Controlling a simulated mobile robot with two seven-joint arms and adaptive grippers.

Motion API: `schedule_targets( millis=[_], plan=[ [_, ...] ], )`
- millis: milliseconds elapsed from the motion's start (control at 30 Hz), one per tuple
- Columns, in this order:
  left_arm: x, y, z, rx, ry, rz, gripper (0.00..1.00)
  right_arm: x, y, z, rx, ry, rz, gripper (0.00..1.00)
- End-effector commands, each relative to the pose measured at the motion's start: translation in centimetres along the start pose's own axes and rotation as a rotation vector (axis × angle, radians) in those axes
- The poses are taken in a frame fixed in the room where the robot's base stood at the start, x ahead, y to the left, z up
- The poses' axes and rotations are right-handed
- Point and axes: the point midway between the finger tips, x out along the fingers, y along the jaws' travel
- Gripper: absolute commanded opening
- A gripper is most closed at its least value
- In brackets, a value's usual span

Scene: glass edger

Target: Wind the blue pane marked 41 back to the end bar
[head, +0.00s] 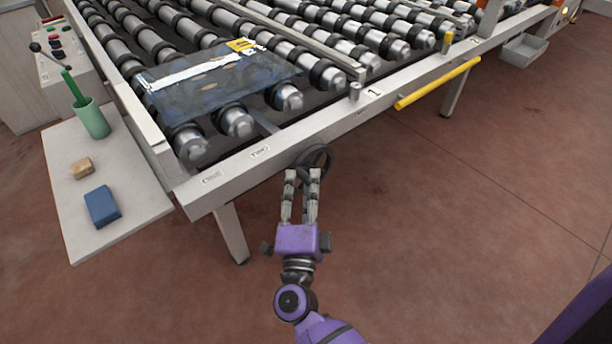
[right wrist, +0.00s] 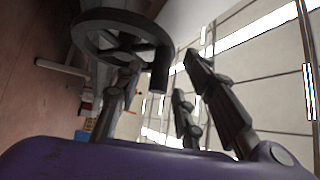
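The blue pane (head: 200,90) lies flat on the rollers near the left end of the conveyor. It has a white strip and a yellow label (head: 241,45); its number is not readable. A dark handwheel (head: 326,153) sits at the front rail. In the right wrist view the wheel (right wrist: 88,22) has a crank grip (right wrist: 160,76) sticking out. My right gripper (head: 302,174) is at the wheel, fingers apart. In the right wrist view the grip appears between the fingers; I cannot tell if they touch it. I cannot tell which bar is the end bar. My left gripper is out of view.
A side shelf (head: 130,205) at left holds a green cup (head: 92,120), a tan block (head: 82,168) and a blue block (head: 102,206). A yellow bar (head: 440,83) runs along the front rail (head: 290,140). The floor in front is clear.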

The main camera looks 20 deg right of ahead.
Motion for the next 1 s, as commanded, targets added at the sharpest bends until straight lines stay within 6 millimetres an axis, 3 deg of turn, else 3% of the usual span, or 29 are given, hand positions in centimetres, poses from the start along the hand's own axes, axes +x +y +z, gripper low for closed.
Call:
schedule_targets(
  millis=[200,500,767,1000],
  plan=[
    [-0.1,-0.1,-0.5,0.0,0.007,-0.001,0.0,2.2,-0.1,0.0,-0.002,0.0,-0.001,0.36],
    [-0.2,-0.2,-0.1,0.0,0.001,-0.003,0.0,2.4,0.1,0.0,-0.003,0.0,0.0,0.36],
    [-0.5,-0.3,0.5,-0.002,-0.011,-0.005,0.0,2.4,0.1,0.0,-0.003,0.0,0.0,0.01],
    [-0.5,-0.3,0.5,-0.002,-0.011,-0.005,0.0,2.4,0.1,0.0,-0.004,0.0,0.001,0.0]
  ],
)
